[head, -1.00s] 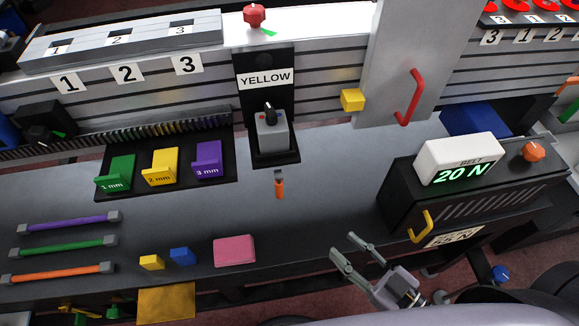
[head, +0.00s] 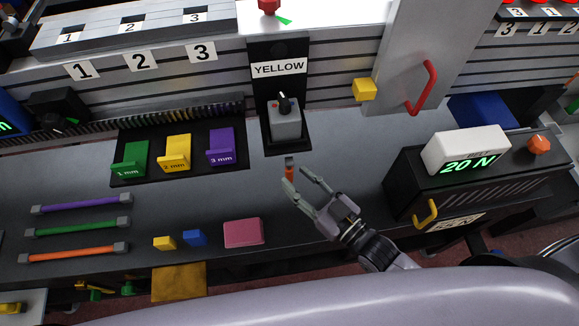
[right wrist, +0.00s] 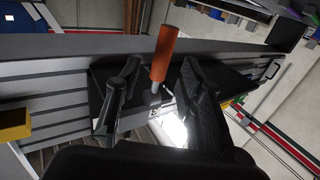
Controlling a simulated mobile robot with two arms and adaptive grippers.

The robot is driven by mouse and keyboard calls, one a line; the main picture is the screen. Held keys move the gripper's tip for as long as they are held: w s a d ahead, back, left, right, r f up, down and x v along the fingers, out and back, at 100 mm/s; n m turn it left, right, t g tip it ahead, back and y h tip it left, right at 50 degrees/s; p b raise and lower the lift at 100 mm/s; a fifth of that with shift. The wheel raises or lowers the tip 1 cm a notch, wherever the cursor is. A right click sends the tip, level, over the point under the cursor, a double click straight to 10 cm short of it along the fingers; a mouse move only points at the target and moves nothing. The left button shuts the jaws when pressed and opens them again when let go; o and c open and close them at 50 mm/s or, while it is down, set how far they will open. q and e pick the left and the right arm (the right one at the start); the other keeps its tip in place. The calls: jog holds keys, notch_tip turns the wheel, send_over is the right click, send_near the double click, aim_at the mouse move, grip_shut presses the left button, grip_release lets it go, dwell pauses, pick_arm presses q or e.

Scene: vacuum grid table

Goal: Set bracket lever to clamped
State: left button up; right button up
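The lever's pivot is mostly hidden. A grey box with a black toggle (head: 285,123) stands on the black panel behind. My left gripper is not in view.
Green, yellow and purple gauge blocks (head: 221,147) stand in a black tray to the left. A pink block (head: 243,232) lies at the front left. The belt tester reading 20 N (head: 467,152) stands to the right. A red door handle (head: 423,88) is behind.

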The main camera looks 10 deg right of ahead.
aim_at(292, 175)
jog(key=shift+x, duration=1.95)
grip_shut()
